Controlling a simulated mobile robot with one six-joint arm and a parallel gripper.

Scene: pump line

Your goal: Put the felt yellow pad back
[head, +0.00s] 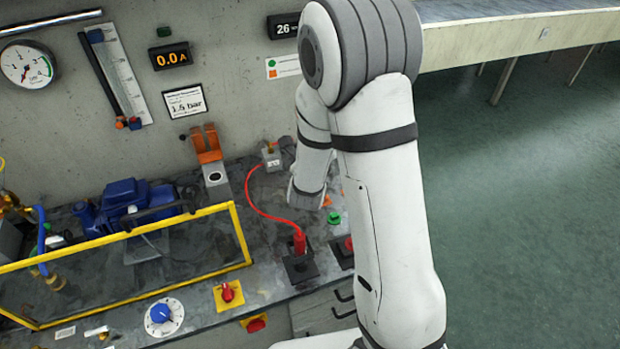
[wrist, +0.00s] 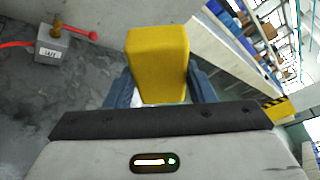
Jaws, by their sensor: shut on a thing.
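The felt yellow pad (wrist: 158,62) is a thick yellow block with rounded edges in the wrist view. My gripper (wrist: 160,90) is shut on it, with a blue finger on each side. In the head view my own arm hides the gripper and the pad.
A small grey box (head: 271,158) with a red cable stands near the wall; it also shows in the wrist view (wrist: 53,46). A red plug (head: 299,242) stands upright on the bench. A green button (head: 334,218) lies beside my arm.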

